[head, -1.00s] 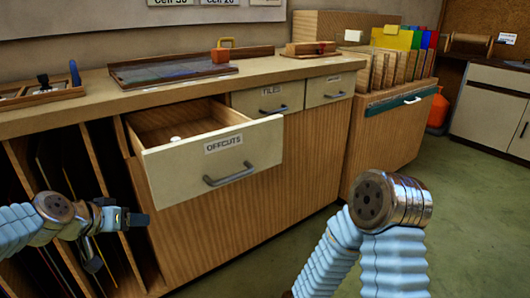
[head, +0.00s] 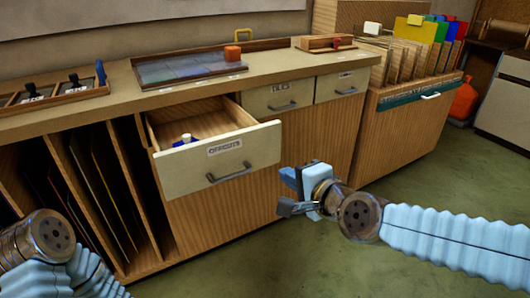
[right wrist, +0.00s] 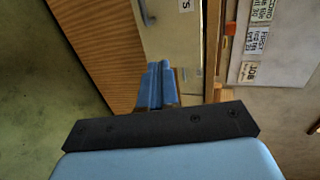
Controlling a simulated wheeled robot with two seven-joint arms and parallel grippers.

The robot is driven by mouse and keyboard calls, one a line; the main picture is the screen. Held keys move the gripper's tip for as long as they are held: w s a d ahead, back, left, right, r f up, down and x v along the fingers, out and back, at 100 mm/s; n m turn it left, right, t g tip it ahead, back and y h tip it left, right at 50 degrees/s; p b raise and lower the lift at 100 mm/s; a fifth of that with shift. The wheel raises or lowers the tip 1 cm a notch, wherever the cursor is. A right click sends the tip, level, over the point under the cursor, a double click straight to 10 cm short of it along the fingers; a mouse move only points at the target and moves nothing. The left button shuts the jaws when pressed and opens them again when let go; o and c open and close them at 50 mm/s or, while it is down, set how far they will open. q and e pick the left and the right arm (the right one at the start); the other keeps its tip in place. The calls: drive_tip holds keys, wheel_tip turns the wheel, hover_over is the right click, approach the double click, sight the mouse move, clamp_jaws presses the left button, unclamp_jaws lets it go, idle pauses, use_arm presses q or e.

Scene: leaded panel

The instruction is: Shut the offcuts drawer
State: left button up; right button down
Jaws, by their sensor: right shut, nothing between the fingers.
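The offcuts drawer (head: 260,143) stands pulled out of the bench, its cream front bearing an OFFCUTS label (head: 229,147) and a grey bar handle (head: 228,174). A small white-topped blue thing (head: 186,139) shows inside it. My right gripper (head: 284,192) is shut and empty, to the right of and below the drawer front, apart from it in the head view. In the right wrist view its blue fingers (right wrist: 156,88) are together, with a cream front (right wrist: 165,38) and part of a handle beyond. My left gripper is out of view; only part of the left arm shows.
Two closed drawers (head: 272,97) sit right of the open one. A glazed panel on a board (head: 190,68) and an orange block (head: 232,53) lie on the bench top (head: 120,102). Upright slots (head: 95,180) stand at left. Green floor (head: 340,260) is clear in front.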

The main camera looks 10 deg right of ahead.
approach(254, 154)
drive_tip(key=w+f, duration=0.1)
drive_tip(key=f, duration=0.1)
drive_tip(key=w, duration=0.1)
drive_tip(key=w+a, duration=0.1)
drive_tip(key=w, duration=0.1)
drive_tip(key=w+a+p, duration=0.1)
drive_tip(key=shift+w, duration=0.4)
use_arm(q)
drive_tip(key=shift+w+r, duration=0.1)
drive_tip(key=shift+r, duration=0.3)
use_arm(e)
drive_tip(key=shift+w, duration=0.1)
